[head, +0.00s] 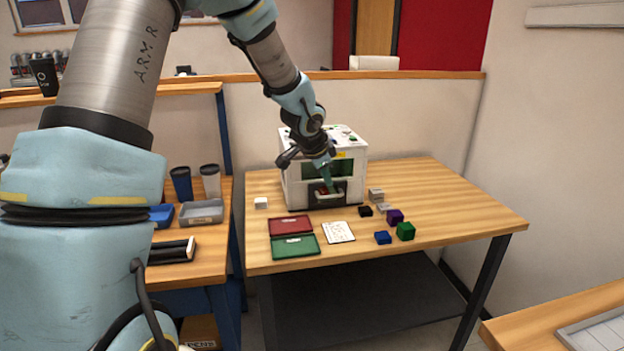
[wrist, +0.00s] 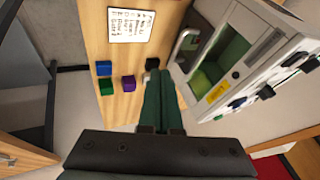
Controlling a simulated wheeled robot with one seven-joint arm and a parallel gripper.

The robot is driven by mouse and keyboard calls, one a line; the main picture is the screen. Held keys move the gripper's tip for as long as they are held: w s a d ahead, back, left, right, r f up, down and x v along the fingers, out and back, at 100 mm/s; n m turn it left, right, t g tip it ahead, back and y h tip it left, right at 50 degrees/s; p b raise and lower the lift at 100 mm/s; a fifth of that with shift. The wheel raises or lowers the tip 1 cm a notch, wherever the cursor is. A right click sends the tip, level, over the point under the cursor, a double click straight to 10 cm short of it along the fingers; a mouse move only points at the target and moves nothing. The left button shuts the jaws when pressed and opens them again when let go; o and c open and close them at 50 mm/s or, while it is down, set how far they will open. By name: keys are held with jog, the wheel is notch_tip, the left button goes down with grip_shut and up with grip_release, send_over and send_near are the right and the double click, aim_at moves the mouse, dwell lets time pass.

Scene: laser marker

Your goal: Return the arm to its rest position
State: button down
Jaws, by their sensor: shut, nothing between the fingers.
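My gripper (head: 326,178) reaches down from my arm in front of the white laser marker (head: 293,190) on the wooden table (head: 450,200). In the wrist view its two green fingers (wrist: 161,100) are together with nothing between them. The laser marker (wrist: 262,45) stands to the right of the fingers in that view, with its grey door handle and green window showing. I cannot tell whether the fingers touch the machine.
Red (head: 290,226) and green (head: 295,247) trays and a white printed sheet (head: 338,232) lie in front of the machine. Blue (head: 383,237), green (head: 405,231), purple (head: 395,216) and black (head: 365,211) blocks stand to the right. A side table (head: 215,245) with cups is left.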

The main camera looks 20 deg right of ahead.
jog(key=s+a+n+y, duration=0.35)
jog(key=a+n, duration=0.45)
jog(key=a, duration=1.2)
jog(key=s+a+n+g, duration=0.3)
jog(key=s+a+n, duration=0.6)
jog(key=s+a, duration=0.4)
jog(key=shift+a+r+y, duration=0.3)
jog(key=shift+a+y, duration=0.15)
jog(key=shift+a, duration=0.15)
jog(key=c, duration=1.5)
grip_release()
jog(key=shift+w, duration=0.1)
